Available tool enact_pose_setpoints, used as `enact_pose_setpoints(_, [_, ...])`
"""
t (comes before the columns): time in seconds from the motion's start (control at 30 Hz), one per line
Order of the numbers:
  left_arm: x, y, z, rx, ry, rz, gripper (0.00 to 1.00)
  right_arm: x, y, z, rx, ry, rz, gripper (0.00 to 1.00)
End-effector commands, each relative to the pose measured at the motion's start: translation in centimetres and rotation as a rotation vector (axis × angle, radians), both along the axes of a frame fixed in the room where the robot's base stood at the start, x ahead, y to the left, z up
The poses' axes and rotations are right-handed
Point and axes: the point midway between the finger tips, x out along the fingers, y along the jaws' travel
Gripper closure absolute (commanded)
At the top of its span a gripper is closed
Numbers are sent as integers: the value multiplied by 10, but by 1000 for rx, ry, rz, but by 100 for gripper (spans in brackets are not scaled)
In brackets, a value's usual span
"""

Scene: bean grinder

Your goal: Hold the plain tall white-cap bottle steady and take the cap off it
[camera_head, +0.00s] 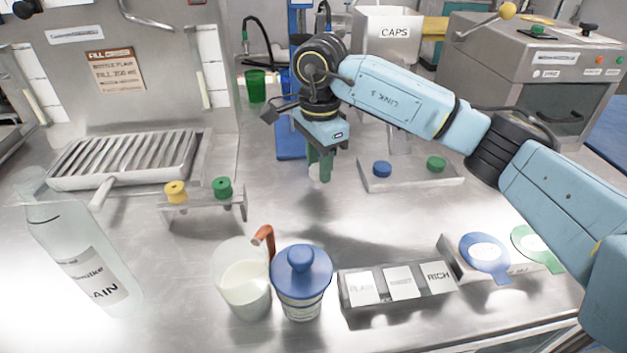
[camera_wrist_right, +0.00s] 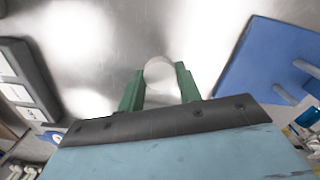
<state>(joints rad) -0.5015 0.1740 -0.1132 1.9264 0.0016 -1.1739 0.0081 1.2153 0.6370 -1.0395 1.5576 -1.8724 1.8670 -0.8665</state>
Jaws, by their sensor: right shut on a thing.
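The tall clear bottle (camera_head: 90,255) with a label reading PLAIN stands at the left front of the steel counter. Its neck (camera_head: 30,185) looks pale and see-through, and I make out no white cap on it. My right gripper (camera_head: 320,168) is over the middle of the counter, well to the right of the bottle. Its green fingers are shut on a small white round cap, which also shows between the fingers in the right wrist view (camera_wrist_right: 160,72). My left gripper is not in view.
A rack with yellow and green caps (camera_head: 222,187) stands left of centre. A tray (camera_head: 415,177) with blue and green caps is right of my gripper. A white pitcher (camera_head: 240,285), a blue-lidded jar (camera_head: 302,285) and a label holder (camera_head: 395,284) stand in front. A CAPS bin (camera_head: 385,40) is behind.

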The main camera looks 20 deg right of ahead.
Motion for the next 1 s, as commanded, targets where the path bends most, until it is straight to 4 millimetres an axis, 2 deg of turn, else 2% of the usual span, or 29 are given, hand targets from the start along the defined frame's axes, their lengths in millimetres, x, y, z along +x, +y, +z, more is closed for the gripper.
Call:
enact_pose_setpoints(0.1, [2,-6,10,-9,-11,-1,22,-1,0,-22,0,3,0,93])
enact_pose_setpoints(0.2, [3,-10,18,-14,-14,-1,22,-1,0,-34,0,3,0,93])
enact_pose_setpoints(0.7, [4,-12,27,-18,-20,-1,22,0,0,-40,-1,0,1,93])
enact_pose_setpoints(0.73, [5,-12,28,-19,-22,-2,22,0,0,-40,0,0,1,62])
enact_pose_setpoints(0.87, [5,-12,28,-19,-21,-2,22,0,0,-39,-1,1,1,45])
enact_pose_setpoints(1.0, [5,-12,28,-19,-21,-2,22,0,0,-39,-1,1,1,44])
